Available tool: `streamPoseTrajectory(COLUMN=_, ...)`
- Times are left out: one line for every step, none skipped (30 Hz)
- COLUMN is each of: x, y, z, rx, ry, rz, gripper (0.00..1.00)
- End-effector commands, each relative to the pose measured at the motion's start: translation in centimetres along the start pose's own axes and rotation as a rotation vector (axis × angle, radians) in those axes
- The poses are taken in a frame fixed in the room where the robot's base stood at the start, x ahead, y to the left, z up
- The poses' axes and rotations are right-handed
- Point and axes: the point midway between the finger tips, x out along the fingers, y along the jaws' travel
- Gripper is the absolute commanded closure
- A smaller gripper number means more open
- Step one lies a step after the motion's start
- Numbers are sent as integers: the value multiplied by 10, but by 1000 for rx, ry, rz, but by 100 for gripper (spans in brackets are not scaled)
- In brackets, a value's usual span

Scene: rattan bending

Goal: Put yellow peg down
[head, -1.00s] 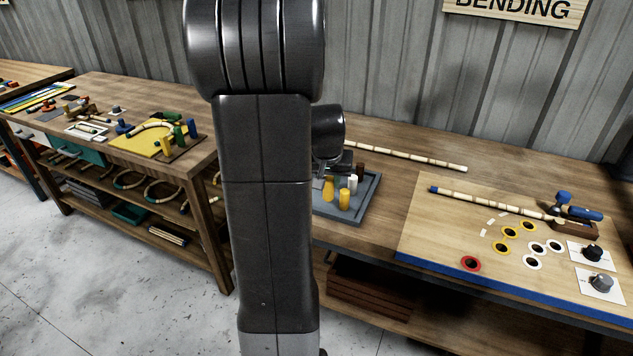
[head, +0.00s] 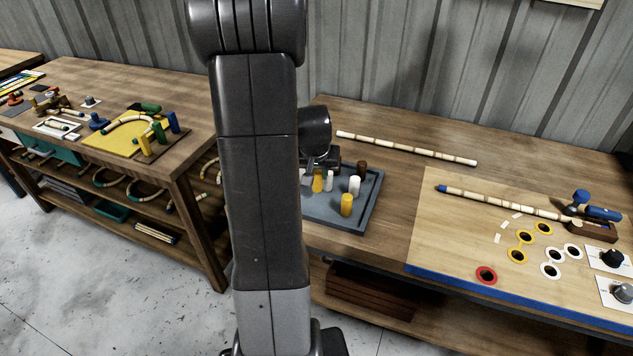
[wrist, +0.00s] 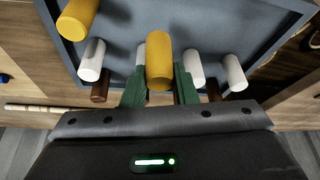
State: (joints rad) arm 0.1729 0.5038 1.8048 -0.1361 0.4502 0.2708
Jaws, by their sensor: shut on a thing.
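My gripper (wrist: 160,88) has its green fingers shut on a yellow peg (wrist: 159,58), one finger on each side. The held yellow peg (head: 317,182) also shows in the head view, upright at the grey tray (head: 340,219), with my gripper (head: 318,168) just behind it. I cannot tell whether its bottom touches the tray. A second yellow peg (head: 346,205) stands near the tray's front right; it is at the upper left in the wrist view (wrist: 77,18). My arm hides the tray's left part in the head view.
White pegs (head: 354,185) and a brown peg (head: 362,168) stand close around in the tray. A rattan pole (head: 405,149) lies behind it. A board (head: 450,240) with coloured rings and another pole is to the right. Bare tray floor shows at the front.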

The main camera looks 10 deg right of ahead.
Motion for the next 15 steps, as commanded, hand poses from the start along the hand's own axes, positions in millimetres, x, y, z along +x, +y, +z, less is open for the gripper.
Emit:
streamPoseTrajectory(x=4, y=0, z=2, rx=0, ry=-1, rz=0, gripper=96)
streamPoseTrajectory(x=5, y=0, z=2, rx=0, ry=0, rz=0, gripper=96)
streamPoseTrajectory(x=9, y=0, z=4, rx=0, ry=-1, rz=0, gripper=96)
streamPoseTrajectory(x=12, y=0, z=5, rx=0, ry=-2, rz=1, gripper=96)
streamPoseTrajectory(x=16, y=0, z=7, rx=0, ry=-3, rz=0, gripper=96)
streamPoseTrajectory(x=21, y=0, z=9, rx=0, ry=-3, rz=1, gripper=96)
streamPoseTrajectory(x=25, y=0, z=11, rx=-1, ry=-3, rz=1, gripper=96)
streamPoseTrajectory(x=29, y=0, z=12, rx=0, ry=-3, rz=1, gripper=96)
streamPoseTrajectory(x=33, y=0, z=14, rx=0, ry=-3, rz=1, gripper=96)
streamPoseTrajectory(x=35, y=0, z=15, rx=0, ry=-2, rz=0, gripper=96)
streamPoseTrajectory(x=37, y=0, z=16, rx=0, ry=-2, rz=1, gripper=96)
streamPoseTrajectory(x=39, y=0, z=16, rx=0, ry=-1, rz=0, gripper=96)
streamPoseTrajectory(x=40, y=0, z=17, rx=0, ry=0, rz=0, gripper=96)
streamPoseTrajectory(x=40, y=0, z=16, rx=0, ry=1, rz=0, gripper=96)
streamPoseTrajectory(x=40, y=0, z=16, rx=0, ry=2, rz=-1, gripper=96)
